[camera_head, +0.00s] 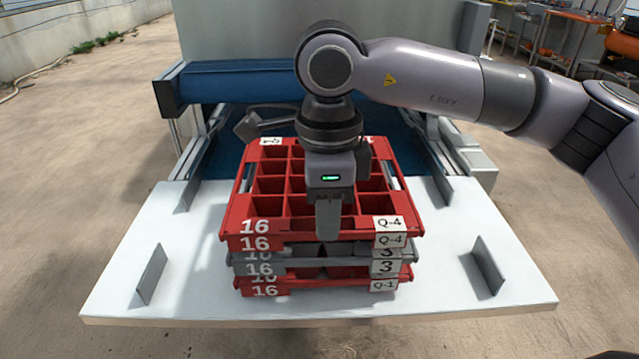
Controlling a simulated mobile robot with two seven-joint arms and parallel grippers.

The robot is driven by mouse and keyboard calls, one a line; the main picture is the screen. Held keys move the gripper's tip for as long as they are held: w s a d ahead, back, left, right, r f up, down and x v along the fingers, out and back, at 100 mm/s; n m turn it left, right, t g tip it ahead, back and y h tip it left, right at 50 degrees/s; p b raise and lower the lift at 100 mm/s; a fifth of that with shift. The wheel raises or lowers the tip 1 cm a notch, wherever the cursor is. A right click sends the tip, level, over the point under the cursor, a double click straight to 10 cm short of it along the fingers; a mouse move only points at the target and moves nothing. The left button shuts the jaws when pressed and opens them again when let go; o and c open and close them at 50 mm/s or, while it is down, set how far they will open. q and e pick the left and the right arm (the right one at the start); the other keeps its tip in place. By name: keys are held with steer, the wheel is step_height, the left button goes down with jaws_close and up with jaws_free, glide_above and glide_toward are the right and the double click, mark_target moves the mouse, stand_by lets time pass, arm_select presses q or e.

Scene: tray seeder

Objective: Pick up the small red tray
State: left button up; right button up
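A red tray (310,236) with square compartments lies on top of a stack on the white table, in the middle of the view. Its front carries a white 16 and a Q-4 label. A second red layer, also marked 16 and Q-4, shows directly under it. My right gripper (329,232) comes in from the right and points down over the middle of the top tray, near its front rim. One finger shows and hides part of the compartments and rim. Whether it touches the tray or is open cannot be told. My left gripper is not in view.
Grey trays (300,262) marked 16 and 3, and a red tray marked Q-1 (330,288), lie lower in the stack. Upright grey plates (152,274) (487,266) stand on the white table (200,300). A blue machine beam (230,85) stands behind. The table's front corners are clear.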

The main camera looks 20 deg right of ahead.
steer(key=f, duration=0.4)
steer(key=shift+w+a, duration=0.15)
steer(key=shift+a, duration=0.05)
jaws_close()
steer(key=shift+r, duration=0.1)
